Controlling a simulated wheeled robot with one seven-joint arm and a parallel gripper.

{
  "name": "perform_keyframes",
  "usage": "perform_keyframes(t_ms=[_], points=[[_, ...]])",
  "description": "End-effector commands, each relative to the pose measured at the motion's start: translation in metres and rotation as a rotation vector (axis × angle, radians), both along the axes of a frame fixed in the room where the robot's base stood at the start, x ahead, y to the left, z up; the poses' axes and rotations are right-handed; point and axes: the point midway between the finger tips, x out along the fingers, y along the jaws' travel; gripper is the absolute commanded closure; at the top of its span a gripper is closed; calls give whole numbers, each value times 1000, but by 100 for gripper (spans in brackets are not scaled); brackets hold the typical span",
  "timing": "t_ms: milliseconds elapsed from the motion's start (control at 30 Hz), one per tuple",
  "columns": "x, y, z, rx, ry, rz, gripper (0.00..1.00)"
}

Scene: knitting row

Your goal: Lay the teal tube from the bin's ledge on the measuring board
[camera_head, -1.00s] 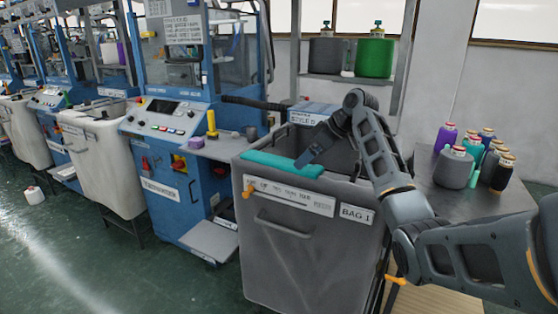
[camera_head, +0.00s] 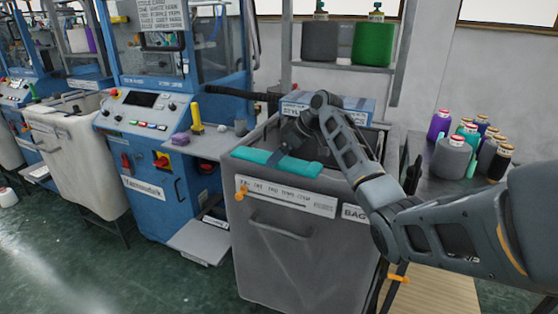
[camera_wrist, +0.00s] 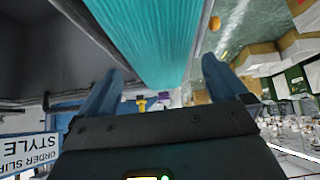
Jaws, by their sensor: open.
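The teal tube (camera_head: 278,162) lies flat along the front ledge of the grey bin (camera_head: 285,250). My gripper (camera_head: 278,155) comes over the bin from behind and reaches the middle of the tube. In the wrist view the tube (camera_wrist: 155,38) runs between the two spread fingers of my gripper (camera_wrist: 162,85), with a gap on each side. The gripper is open and holds nothing. In the head view the fingertips are small and dark against the tube, so contact cannot be told. I cannot pick out the measuring board with certainty.
A pale wooden surface (camera_head: 430,292) shows at the lower right, partly behind my arm. A grey table (camera_head: 450,190) beside the bin carries several yarn cones (camera_head: 452,158). A blue knitting machine (camera_head: 155,190) stands left of the bin. A blue box (camera_head: 350,108) is behind it.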

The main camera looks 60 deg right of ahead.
Motion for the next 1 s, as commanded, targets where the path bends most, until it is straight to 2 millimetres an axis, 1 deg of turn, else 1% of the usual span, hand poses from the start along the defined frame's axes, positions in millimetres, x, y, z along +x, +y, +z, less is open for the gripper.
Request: perform_keyframes(t_ms=[100,200,433,900,967,1000], points=[[9,0,-10,1,0,-1,0],[12,1,-15,1,0,-1,0],[13,1,-16,-1,-1,-1,1],[13,1,-15,-1,-1,-1,46],[13,1,-15,-1,-1,-1,52],[13,1,-15,-1,-1,-1,53]])
